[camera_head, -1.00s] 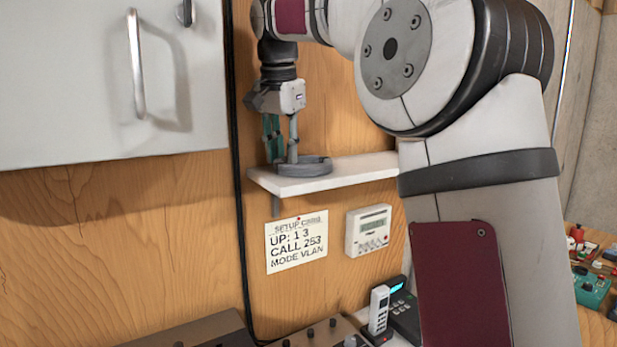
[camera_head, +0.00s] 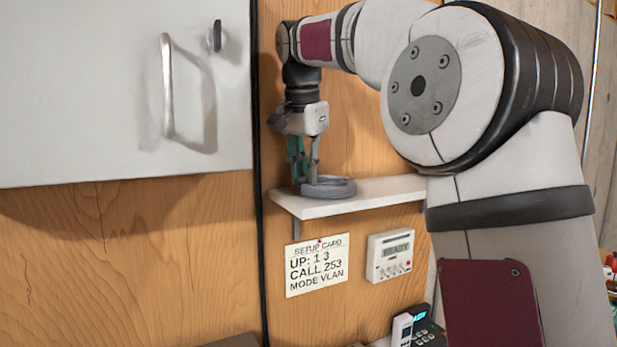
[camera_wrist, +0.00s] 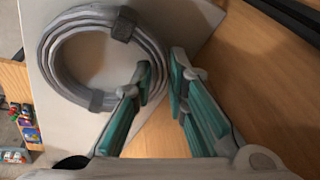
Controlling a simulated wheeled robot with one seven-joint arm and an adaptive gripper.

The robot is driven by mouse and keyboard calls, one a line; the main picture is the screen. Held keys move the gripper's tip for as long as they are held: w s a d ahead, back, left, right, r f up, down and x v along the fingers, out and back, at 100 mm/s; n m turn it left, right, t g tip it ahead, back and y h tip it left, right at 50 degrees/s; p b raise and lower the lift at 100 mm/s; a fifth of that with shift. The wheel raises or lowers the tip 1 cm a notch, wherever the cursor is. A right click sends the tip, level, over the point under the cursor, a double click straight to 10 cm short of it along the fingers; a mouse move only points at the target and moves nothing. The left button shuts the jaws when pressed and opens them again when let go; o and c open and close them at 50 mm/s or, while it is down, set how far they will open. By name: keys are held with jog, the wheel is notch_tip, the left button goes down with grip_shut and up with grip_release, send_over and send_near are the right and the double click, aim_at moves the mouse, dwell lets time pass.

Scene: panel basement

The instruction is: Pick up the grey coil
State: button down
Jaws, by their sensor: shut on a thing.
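The grey coil (camera_head: 334,188) lies flat on the white wall shelf (camera_head: 385,194), near its left end. My gripper (camera_head: 306,180) points down at the coil's left side, with its fingertips at shelf level. In the wrist view the coil (camera_wrist: 52,58) is a ring of several strands with dark bands around it. My gripper's two green-padded fingers (camera_wrist: 161,76) are close together and shut on the coil's rim. The exact contact is partly hidden by the left finger. I see no clear gap between coil and shelf.
A grey cabinet (camera_head: 90,90) with a handle hangs at the left. A black cable (camera_head: 258,200) runs down the wooden wall.

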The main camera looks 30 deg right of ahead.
jog(key=shift+w+r+b, duration=0.1)
jog(key=shift+r+b, duration=0.35)
jog(key=shift+r, duration=1)
jog(key=s+a+r+b, duration=0.1)
jog(key=s+a+b, duration=0.1)
jog(key=s, duration=1.4)
jog(key=shift+r+b, duration=0.2)
jog(key=shift+b, duration=0.3)
